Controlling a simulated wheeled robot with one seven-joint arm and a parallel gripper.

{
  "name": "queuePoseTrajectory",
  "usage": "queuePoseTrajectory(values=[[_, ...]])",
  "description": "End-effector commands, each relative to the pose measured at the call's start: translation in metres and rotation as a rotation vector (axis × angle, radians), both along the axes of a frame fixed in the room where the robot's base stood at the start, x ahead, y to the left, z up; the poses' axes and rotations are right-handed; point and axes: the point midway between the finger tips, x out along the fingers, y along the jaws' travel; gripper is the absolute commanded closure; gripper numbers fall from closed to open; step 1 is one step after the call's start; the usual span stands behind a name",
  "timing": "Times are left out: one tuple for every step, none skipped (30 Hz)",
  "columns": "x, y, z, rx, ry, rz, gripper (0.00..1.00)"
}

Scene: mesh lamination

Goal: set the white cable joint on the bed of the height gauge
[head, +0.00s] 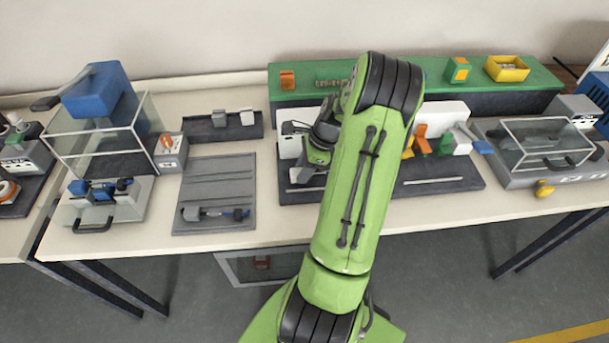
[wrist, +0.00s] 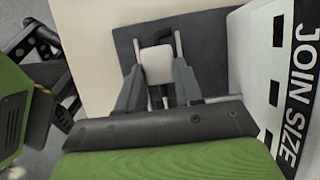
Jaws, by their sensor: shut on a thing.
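The white cable joint (wrist: 157,62) shows in the wrist view as a pale block between the fingertips of my gripper (wrist: 158,82). My gripper is shut on it. Thin pale rods show on both sides of the block. Below it is a dark grey base (wrist: 208,45), and I cannot tell whether the joint touches it. In the head view my gripper (head: 313,160) is over the left part of the middle station's dark base (head: 440,184), partly hidden by my green arm. I cannot make out the height gauge's bed for certain.
A white panel lettered "JOIN SIZE" (wrist: 290,70) stands close to the right of my gripper. A grey tray (head: 217,180) with a blue-and-grey cable piece (head: 215,213) lies left. Orange and green parts (head: 422,142) stand right of my arm. A clear-lidded box (head: 545,145) is further right.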

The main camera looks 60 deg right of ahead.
Motion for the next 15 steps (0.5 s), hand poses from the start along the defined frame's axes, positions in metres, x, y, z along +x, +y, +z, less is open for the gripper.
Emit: queuePoseTrajectory(values=[[-0.0003,0.0010,-0.0129,0.003,0.002,0.002,0.97],[-0.0001,0.0008,-0.0168,0.003,0.001,0.001,0.97],[-0.0001,0.0006,-0.0186,0.002,0.000,0.002,0.97],[0.0000,0.0004,-0.0182,0.000,0.000,0.001,0.97],[-0.0001,0.0002,-0.0173,0.000,0.000,0.002,0.97],[-0.0001,0.0002,-0.0166,-0.001,-0.001,0.002,0.97],[-0.0001,0.0002,-0.0164,0.000,0.000,0.001,0.97],[-0.0001,0.0002,-0.0163,0.000,0.000,0.001,0.97],[-0.0001,0.0002,-0.0166,0.000,0.000,0.001,0.97],[-0.0001,0.0002,-0.0175,0.000,0.000,0.001,0.97],[-0.0002,0.0003,-0.0185,0.000,0.000,0.001,0.97],[-0.0002,0.0002,-0.0193,0.000,0.000,0.001,0.63],[-0.0003,0.0002,-0.0189,0.000,0.000,0.001,0.58],[-0.0002,0.0002,-0.0187,0.000,0.000,0.001,0.54],[-0.0002,0.0002,-0.0187,0.000,0.000,0.001,0.48]])
